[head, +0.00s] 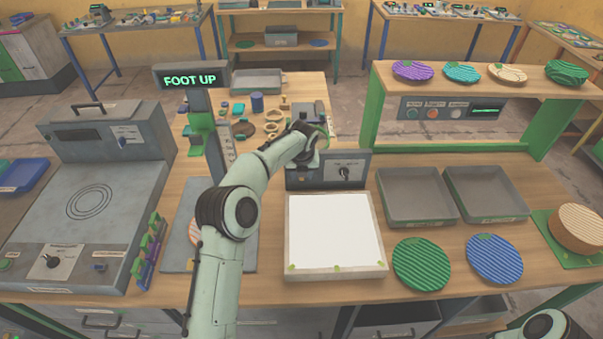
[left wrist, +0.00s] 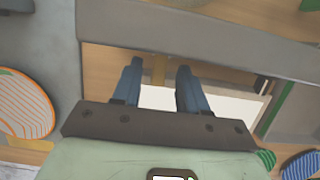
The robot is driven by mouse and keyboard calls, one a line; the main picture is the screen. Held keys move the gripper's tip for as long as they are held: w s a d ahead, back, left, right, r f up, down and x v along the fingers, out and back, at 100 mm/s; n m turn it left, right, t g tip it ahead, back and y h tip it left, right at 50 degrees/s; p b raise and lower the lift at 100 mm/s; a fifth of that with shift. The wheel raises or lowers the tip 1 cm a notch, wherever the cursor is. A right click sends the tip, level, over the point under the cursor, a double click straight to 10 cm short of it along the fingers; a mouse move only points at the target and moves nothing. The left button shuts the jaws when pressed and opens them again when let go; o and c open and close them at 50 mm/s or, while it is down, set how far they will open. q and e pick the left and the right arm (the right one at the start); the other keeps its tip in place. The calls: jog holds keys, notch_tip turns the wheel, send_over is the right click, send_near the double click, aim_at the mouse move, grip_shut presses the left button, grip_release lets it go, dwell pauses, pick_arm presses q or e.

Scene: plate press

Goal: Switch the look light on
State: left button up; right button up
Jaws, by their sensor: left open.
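A grey control box (head: 328,171) with a dark knob (head: 344,173) on its front stands at the back edge of a pale-framed white panel (head: 335,228). The panel's face is plain white; I cannot tell if it is lit. My left gripper (head: 309,157) is over the left part of the control box, and its fingertips are hard to make out in the head view. In the left wrist view my left gripper (left wrist: 157,82) has two blue fingers apart with nothing held between them. Part of the white panel (left wrist: 230,104) shows beyond them. My right gripper is out of view.
Two grey trays (head: 417,195) (head: 486,194) sit right of the panel. A green striped disc (head: 421,264) and a blue one (head: 494,258) lie in front. A press (head: 90,205) and a "FOOT UP" display (head: 190,78) stand left. Small parts lie behind the control box.

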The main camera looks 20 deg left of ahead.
pick_arm(q)
jog(key=v, duration=1.3)
jog(key=shift+r, duration=0.2)
jog(key=shift+s+f, duration=0.1)
